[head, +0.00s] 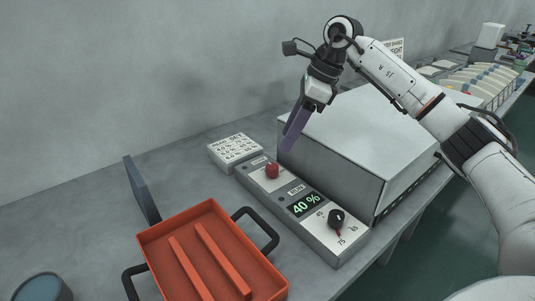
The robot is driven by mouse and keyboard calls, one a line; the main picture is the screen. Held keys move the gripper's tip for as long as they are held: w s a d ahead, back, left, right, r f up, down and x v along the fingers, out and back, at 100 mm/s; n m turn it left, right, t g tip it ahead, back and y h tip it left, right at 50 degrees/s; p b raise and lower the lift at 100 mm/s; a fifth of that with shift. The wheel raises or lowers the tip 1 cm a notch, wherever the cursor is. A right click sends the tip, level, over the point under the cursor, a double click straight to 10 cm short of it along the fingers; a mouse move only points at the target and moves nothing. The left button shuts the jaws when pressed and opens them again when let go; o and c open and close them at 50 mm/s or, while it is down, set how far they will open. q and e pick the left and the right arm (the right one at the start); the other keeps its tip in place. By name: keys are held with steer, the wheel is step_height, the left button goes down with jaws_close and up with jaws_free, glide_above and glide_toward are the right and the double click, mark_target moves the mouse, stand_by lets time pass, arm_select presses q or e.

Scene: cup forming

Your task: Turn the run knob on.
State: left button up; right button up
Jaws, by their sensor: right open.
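A grey control panel (290,190) lies on the bench. It carries a red knob (272,170) at its far left end and a black dial knob (337,218) at its near right end. A green-lit display (306,204) between them reads 40 %. The labels by the red knob are too small to read. My right gripper (291,136), with purple fingers pointing down and left, is open above and slightly right of the red knob, apart from it. My left gripper is out of view.
A large grey box (350,145) stands right behind the panel, under my right arm.

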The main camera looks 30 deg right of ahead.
mark_target(272, 165)
steer(key=x, duration=0.9)
steer(key=shift+f, duration=0.1)
steer(key=c, duration=1)
steer(key=shift+m, duration=0.3)
steer(key=m, duration=0.1)
steer(key=m+t+h+p, duration=0.1)
steer(key=m, duration=0.1)
steer(key=shift+s+a+m, duration=0.15)
steer(key=shift+m, duration=0.15)
steer(key=m+h, duration=0.1)
steer(key=m, duration=0.1)
steer(key=m+h, duration=0.1)
steer(key=m, duration=0.1)
steer(key=shift+a+m+t, duration=0.2)
steer(key=shift+m+t, duration=0.1)
steer(key=shift+t, duration=0.1)
steer(key=m+h, duration=0.1)
steer(key=m, duration=0.3)
steer(key=shift+a+h, duration=0.15)
steer(key=shift+h, duration=0.25)
steer(key=shift+m+g+h+b, duration=0.45)
steer(key=shift+m+h, duration=0.35)
steer(key=shift+m, duration=1.7)
